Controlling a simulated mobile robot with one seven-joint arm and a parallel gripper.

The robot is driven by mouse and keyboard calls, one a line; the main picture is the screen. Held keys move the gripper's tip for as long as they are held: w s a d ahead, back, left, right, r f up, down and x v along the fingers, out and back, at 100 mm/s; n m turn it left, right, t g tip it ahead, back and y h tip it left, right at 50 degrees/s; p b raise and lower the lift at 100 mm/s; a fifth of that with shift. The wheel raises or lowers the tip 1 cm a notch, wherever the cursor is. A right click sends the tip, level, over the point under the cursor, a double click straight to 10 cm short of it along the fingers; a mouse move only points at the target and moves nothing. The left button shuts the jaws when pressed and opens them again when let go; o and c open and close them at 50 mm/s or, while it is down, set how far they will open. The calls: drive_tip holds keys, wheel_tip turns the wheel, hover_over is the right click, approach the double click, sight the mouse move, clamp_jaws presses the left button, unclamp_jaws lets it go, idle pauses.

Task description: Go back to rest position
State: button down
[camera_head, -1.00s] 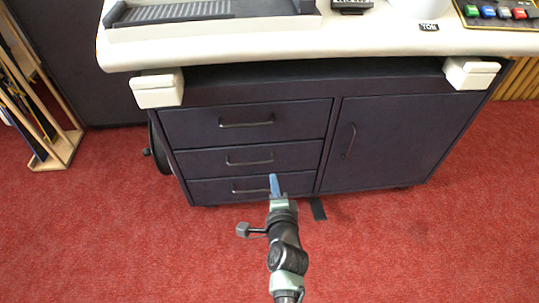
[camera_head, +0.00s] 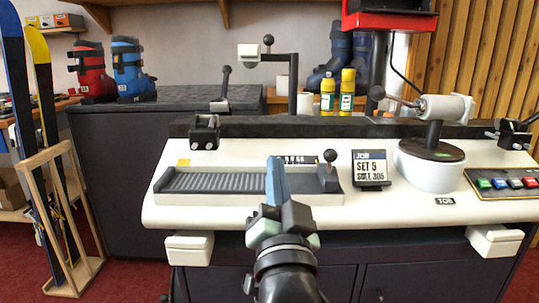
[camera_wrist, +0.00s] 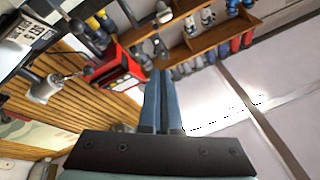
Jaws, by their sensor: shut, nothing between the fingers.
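My gripper (camera_head: 277,182) is raised in front of the white bench (camera_head: 360,215), its blue fingers pointing up, close together and empty. In the head view it overlaps the grey ribbed tray (camera_head: 215,183) on the bench; I cannot tell the gap between them. In the wrist view my gripper (camera_wrist: 164,80) is shut, with nothing between the fingers, and the picture is tilted, looking toward the upper wall and shelves.
On the bench are a sign reading SET 5 (camera_head: 370,168), a clamp device (camera_head: 432,160) and a button panel (camera_head: 505,182). Behind are ski boots (camera_head: 130,70) and yellow bottles (camera_head: 347,92). A wooden ski rack (camera_head: 60,215) stands left. A red box (camera_head: 388,17) hangs above.

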drive_tip(key=s+a+r+n+t+h+p, duration=0.1)
drive_tip(key=s+r+n+t+p, duration=0.15)
drive_tip(key=s+r, duration=0.8)
drive_tip(key=s+r+n+t+p, duration=0.1)
drive_tip(key=s+r+n+t, duration=0.2)
drive_tip(key=s+r, duration=0.8)
drive_tip(key=w+r+p, duration=0.2)
drive_tip(key=r+p, duration=1.6)
drive_tip(key=r, duration=0.2)
drive_tip(key=w+r+p, duration=0.2)
drive_tip(key=r+p, duration=1.7)
drive_tip(key=r, duration=0.1)
